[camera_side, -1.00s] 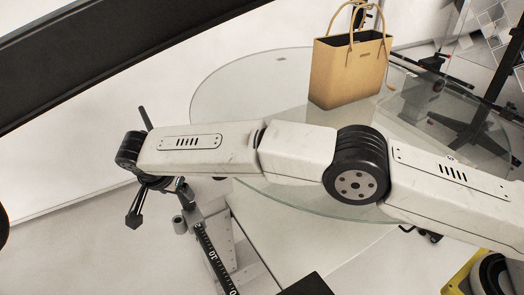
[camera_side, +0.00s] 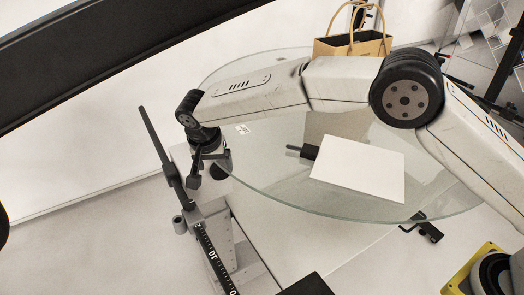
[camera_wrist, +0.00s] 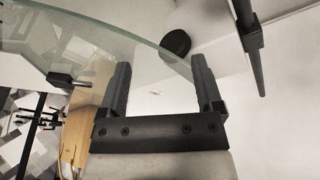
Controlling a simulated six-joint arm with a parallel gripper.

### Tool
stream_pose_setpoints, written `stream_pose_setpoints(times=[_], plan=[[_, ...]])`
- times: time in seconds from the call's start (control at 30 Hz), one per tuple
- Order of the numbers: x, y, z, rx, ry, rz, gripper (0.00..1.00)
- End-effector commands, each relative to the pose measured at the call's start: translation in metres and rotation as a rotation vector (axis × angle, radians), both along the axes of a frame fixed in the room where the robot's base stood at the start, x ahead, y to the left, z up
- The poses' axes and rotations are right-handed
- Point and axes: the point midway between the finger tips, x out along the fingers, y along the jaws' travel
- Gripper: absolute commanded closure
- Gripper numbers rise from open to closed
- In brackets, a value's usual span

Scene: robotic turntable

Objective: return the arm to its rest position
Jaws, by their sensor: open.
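My gripper (camera_side: 207,168) hangs from the end of my arm at the left edge of the glass turntable (camera_side: 270,200) in the side view. In the wrist view my gripper (camera_wrist: 178,85) shows two dark fingers spread apart with nothing between them. The glass turntable (camera_wrist: 110,28) passes behind the fingers there. My arm reaches across above the turntable from the right, bent at its black joint.
A tan paper bag (camera_side: 352,46) stands on the turntable behind my arm, its lower part hidden. A white panel (camera_side: 358,170) shows at the turntable. A dark rod (camera_side: 162,150) and a clamp stand (camera_side: 208,232) are close to my gripper.

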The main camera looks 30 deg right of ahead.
Motion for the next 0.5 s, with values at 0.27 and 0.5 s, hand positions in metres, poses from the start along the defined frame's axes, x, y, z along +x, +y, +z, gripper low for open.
stream_pose_setpoints(times=[0.27, 0.5], plan=[[-0.015, -0.066, 0.012, 0.030, 0.045, 0.118, 0.16], [-0.041, -0.120, 0.019, 0.056, 0.066, 0.216, 0.16]])
